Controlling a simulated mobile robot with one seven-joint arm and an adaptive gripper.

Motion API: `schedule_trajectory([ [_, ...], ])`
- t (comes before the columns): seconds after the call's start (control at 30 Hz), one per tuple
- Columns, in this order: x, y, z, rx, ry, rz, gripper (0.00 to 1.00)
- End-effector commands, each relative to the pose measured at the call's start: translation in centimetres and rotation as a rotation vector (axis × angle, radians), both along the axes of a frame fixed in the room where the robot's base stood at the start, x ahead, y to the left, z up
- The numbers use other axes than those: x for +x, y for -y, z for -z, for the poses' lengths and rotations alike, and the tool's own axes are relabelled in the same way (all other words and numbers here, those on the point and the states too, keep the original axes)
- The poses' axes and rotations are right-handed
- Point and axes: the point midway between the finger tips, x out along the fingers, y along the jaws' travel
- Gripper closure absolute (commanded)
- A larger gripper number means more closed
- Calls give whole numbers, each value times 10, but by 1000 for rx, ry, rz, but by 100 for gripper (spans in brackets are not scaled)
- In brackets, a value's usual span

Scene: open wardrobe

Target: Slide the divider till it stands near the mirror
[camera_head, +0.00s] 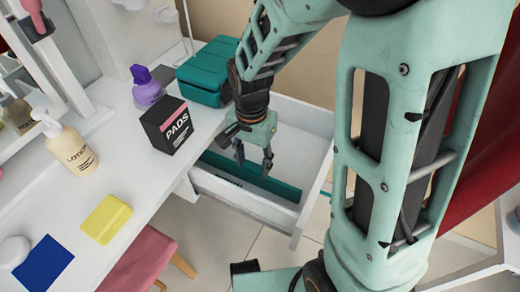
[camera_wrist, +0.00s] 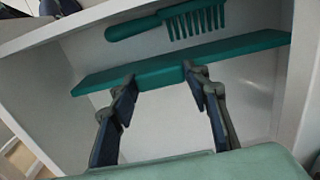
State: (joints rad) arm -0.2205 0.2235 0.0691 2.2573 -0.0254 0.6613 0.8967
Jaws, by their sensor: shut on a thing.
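The divider is a long teal strip (camera_head: 284,187) standing across the inside of the open white drawer (camera_head: 262,206). In the wrist view the divider (camera_wrist: 240,52) runs slantwise across the drawer. My gripper (camera_head: 253,162) reaches down into the drawer. In the wrist view its two fingertips (camera_wrist: 159,75) are at the divider's near edge, spaced apart along it, and it is shut on the divider. The exact contact is hard to see. The mirror (camera_head: 38,72) stands at the left, behind the tabletop.
A teal comb (camera_wrist: 175,22) lies in the drawer beyond the divider. On the white tabletop are a black PADS box (camera_head: 165,125), a purple bottle (camera_head: 146,87), a teal case (camera_head: 206,72), a lotion bottle (camera_head: 66,148) and a yellow sponge (camera_head: 106,219). A pink stool (camera_head: 140,262) stands below.

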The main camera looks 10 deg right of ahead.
Motion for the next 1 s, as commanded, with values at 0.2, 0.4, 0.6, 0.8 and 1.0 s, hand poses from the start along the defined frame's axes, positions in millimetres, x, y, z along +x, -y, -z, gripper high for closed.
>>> schedule_trajectory([
  [0.2, -4, -3, 0, 1, -2, 0, 100],
  [0.4, -5, -4, 0, 2, -5, 0, 100],
  [0.6, -5, -4, 0, 1, -4, 0, 39],
  [0.8, -4, -3, 0, 1, -2, 0, 39],
  [1.0, -2, -3, -12, 1, 3, 1, 39],
])
